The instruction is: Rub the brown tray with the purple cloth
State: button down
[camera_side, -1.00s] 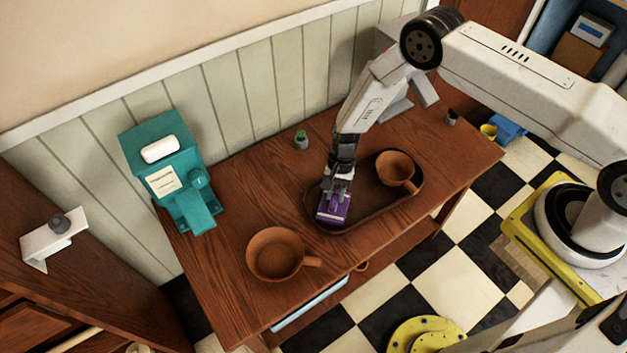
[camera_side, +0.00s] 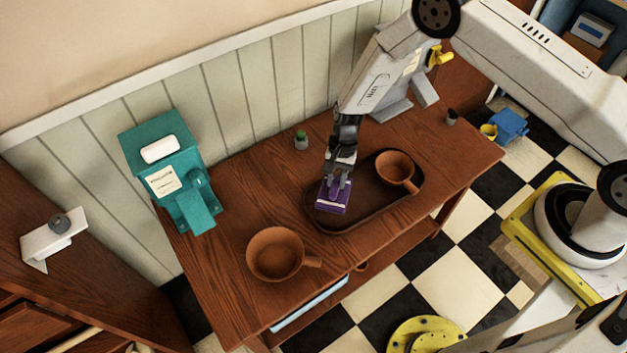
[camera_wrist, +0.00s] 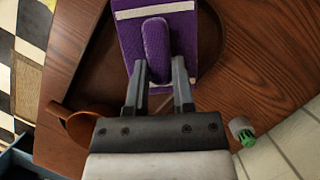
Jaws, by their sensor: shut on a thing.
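The purple cloth (camera_side: 333,195) is a thick pad with a pale stripe and a raised grip. My gripper (camera_side: 337,172) is shut on that grip, and the cloth (camera_wrist: 165,45) also shows in the wrist view with the fingers (camera_wrist: 161,88) on both sides of it. The brown tray (camera_side: 358,213) is a dark rounded oblong on the wooden table. The cloth is over the tray's left end; I cannot tell whether it touches the tray. A brown handled bowl (camera_side: 395,171) sits in the tray's right part.
Another brown handled bowl (camera_side: 275,254) stands on the table at front left. A teal machine (camera_side: 172,175) is at the table's left end. A small grey pot with a green top (camera_side: 301,140) stands behind the tray. A dark small pot (camera_side: 451,117) is at the far right.

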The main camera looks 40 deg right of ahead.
jog(key=shift+r, duration=1.55)
